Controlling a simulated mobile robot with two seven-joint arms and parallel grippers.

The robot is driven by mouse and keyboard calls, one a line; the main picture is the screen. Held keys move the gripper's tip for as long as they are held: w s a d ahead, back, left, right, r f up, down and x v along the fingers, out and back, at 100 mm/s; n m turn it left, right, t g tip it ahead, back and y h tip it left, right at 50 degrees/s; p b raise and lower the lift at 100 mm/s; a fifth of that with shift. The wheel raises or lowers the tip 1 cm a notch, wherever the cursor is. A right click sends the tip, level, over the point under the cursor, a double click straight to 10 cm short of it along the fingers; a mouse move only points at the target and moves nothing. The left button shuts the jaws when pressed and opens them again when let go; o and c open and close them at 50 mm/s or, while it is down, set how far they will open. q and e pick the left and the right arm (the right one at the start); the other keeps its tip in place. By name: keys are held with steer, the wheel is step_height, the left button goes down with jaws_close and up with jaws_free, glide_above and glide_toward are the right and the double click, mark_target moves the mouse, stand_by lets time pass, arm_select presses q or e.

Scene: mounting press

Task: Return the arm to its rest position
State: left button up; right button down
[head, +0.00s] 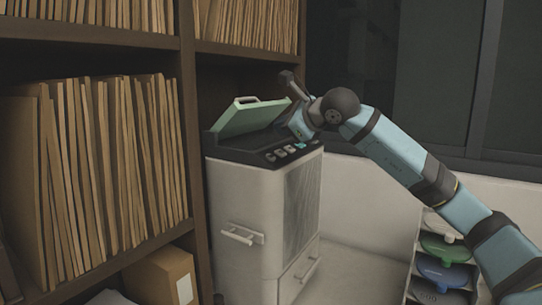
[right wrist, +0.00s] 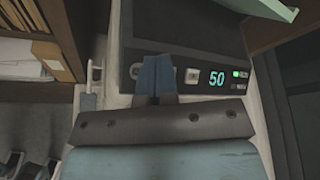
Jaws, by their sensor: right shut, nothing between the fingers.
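My right arm comes in from the right in the head view and reaches to the mounting press (head: 262,190), a pale cabinet with a dark top. My right gripper (head: 298,128) is at the press's control panel (head: 288,153). In the right wrist view the right gripper (right wrist: 158,68) is shut and empty, with its blue fingers over the panel between the buttons. Whether the fingertips touch the panel I cannot tell. A display (right wrist: 217,79) reads 50, beside a lit green lamp (right wrist: 236,74). The green lid (head: 250,117) is tilted up. My left gripper is not in view.
A dark wooden shelf (head: 188,120) full of folders stands close on the left of the press. A cardboard box (head: 160,278) sits on its lower board. A rack with coloured trays (head: 445,248) stands at the lower right, beside my arm. A dark window is behind.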

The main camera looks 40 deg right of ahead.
stand_by(0.7)
steer(key=s+a+f+m+g+y+p, duration=0.25)
steer(key=a+f+m+y, duration=0.45)
steer(key=a+f+y, duration=1.2)
steer(key=s+a+f+m+t+h, duration=0.2)
steer(key=s+f+m+h, duration=0.25)
steer(key=f+m, duration=0.4)
steer(key=s+a+f+m+t+h+p, duration=0.1)
steer(key=s+a+f+m+t+h, duration=0.15)
steer(key=f+m+h, duration=0.45)
steer(key=s+a+f+m+t+h, duration=0.1)
steer(key=s+f+m+h, duration=0.25)
steer(key=f+m, duration=0.65)
steer(key=s+a+f+m+g+h, duration=0.1)
steer(key=s+f+m+g, duration=0.2)
steer(key=s+f, duration=0.4)
steer(key=s+a+f+m+g+h, duration=0.1)
steer(key=s+a+f+m+g, duration=0.1)
steer(key=s+f+m, duration=0.4)
steer(key=s+f+g, duration=0.1)
steer(key=s+f, duration=0.1)
steer(key=s, duration=0.1)
steer(key=shift+a+f+p, duration=0.25)
steer(key=shift+a+p, duration=0.05)
steer(key=shift+p, duration=0.1)
steer(key=shift+s, duration=0.1)
